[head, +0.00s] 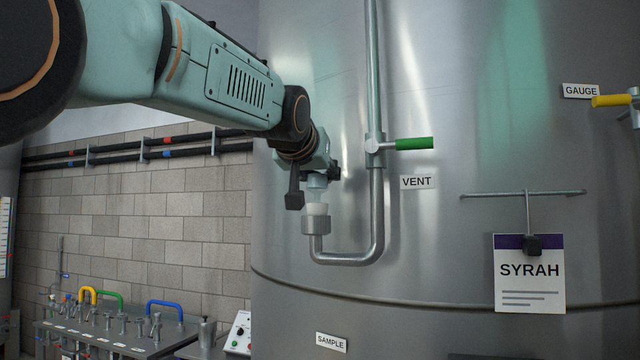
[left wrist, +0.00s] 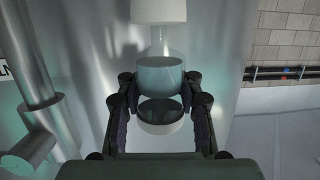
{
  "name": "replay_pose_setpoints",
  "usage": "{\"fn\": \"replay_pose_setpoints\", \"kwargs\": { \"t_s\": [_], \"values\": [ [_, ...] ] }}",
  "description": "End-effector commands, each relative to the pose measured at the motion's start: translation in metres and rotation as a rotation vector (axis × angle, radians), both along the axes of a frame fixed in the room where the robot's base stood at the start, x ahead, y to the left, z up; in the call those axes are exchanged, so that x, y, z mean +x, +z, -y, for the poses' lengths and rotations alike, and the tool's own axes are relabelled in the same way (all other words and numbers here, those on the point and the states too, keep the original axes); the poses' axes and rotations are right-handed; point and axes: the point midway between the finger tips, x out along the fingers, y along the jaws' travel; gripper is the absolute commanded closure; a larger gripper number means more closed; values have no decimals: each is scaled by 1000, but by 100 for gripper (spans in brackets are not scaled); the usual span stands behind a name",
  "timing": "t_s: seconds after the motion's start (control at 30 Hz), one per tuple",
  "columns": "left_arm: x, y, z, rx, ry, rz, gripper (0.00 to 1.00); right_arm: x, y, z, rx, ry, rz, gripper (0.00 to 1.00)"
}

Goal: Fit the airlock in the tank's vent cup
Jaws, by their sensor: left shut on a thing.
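My left gripper (head: 314,187) is shut on the airlock (head: 318,182), a clear vessel with a white stopper (head: 316,209) below it. In the left wrist view, which is upside down, the gripper's fingers (left wrist: 160,78) flank the airlock's bluish liquid-filled body (left wrist: 160,72); its stopper shows at the top edge. The vent cup (head: 316,226), a steel cup on the bent end of the vent pipe (head: 376,220), is directly under the stopper. The stopper's lower end meets the cup's rim; how deep it sits cannot be told. The airlock looks upright. My right gripper is not in view.
A green-handled valve (head: 414,143) on the vent pipe stands close to the right of my gripper. The tank wall (head: 440,260) is just behind. A bench with taps (head: 120,335) is at lower left.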

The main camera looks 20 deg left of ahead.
Motion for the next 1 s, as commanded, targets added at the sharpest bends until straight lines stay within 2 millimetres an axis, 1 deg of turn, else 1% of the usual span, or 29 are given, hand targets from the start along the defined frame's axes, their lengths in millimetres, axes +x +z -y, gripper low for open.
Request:
{"fn": "replay_pose_setpoints", "kwargs": {
  "t_s": [0.1,0.2,0.5,0.53,0.87,1.0],
  "values": [
    [-1,-10,0,0,0,1,100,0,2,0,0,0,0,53],
    [-1,-13,0,0,0,2,100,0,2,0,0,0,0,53],
    [-1,-15,0,0,0,2,100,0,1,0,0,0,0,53],
    [-1,-16,0,0,0,1,70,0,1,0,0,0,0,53],
    [0,-15,0,0,0,1,42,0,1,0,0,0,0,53],
    [0,-15,0,0,0,1,41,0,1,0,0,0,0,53]
  ]
}}
